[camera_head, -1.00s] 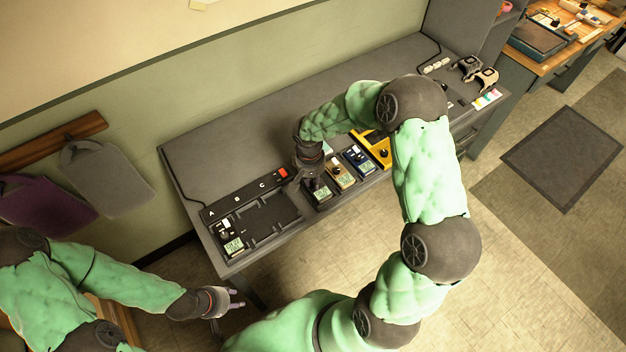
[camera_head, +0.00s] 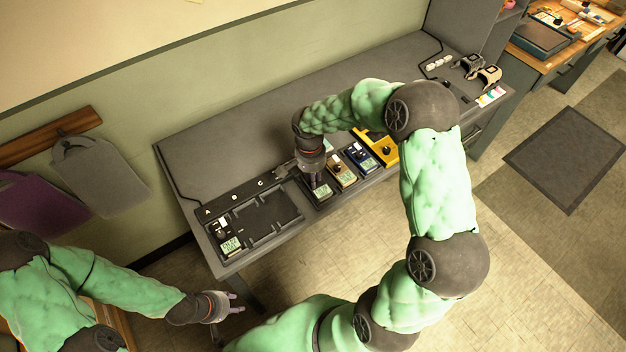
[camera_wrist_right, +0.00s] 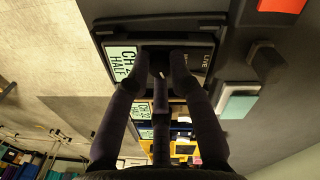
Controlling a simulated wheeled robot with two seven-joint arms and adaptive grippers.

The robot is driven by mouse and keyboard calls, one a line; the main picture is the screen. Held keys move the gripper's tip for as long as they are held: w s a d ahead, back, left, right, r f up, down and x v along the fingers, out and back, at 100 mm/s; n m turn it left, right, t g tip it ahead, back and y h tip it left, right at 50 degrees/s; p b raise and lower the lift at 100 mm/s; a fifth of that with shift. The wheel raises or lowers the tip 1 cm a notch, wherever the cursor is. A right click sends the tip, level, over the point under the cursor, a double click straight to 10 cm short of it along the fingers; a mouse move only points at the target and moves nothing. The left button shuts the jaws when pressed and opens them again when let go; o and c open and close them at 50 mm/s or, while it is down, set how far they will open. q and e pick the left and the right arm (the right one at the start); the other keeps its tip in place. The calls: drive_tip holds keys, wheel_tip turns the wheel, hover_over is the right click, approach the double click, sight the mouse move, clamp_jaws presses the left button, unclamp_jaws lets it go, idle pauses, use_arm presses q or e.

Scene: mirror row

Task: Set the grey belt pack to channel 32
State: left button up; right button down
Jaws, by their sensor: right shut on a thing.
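A dark grey belt pack (camera_head: 321,193) stands in the row at the front of the desk, below my right gripper (camera_head: 316,180). In the right wrist view its pale screen (camera_wrist_right: 123,62) reads "CH 2" and "HALF", with the end of the channel line hidden by a finger. My right gripper (camera_wrist_right: 160,68) is shut on a small dark knob on the pack's face; the fingers hide most of it. My left gripper (camera_head: 238,302) is open and empty, off the desk's front edge at the lower left.
A tan pack (camera_head: 342,174), a blue pack (camera_head: 361,158) and a yellow pack (camera_head: 383,150) follow to the right. A pack with a lit screen (camera_head: 231,245) sits at the left end by a black panel marked A, B, C (camera_head: 235,197). Headsets (camera_head: 487,76) lie at the far right.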

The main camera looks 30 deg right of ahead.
drive_tip(key=m+b, duration=0.1)
drive_tip(key=m, duration=0.2)
drive_tip(key=shift+m, duration=0.4)
drive_tip(key=shift+m+y+b, duration=0.3)
drive_tip(key=shift+m+b, duration=0.25)
drive_tip(key=shift+m, duration=1.75)
drive_tip(key=c, duration=1.4)
unclamp_jaws()
drive_tip(key=shift+o, duration=0.2)
wheel_tip(320, 180, up, 12)
drive_tip(key=shift+w+d, duration=0.15)
drive_tip(key=shift+w, duration=0.25)
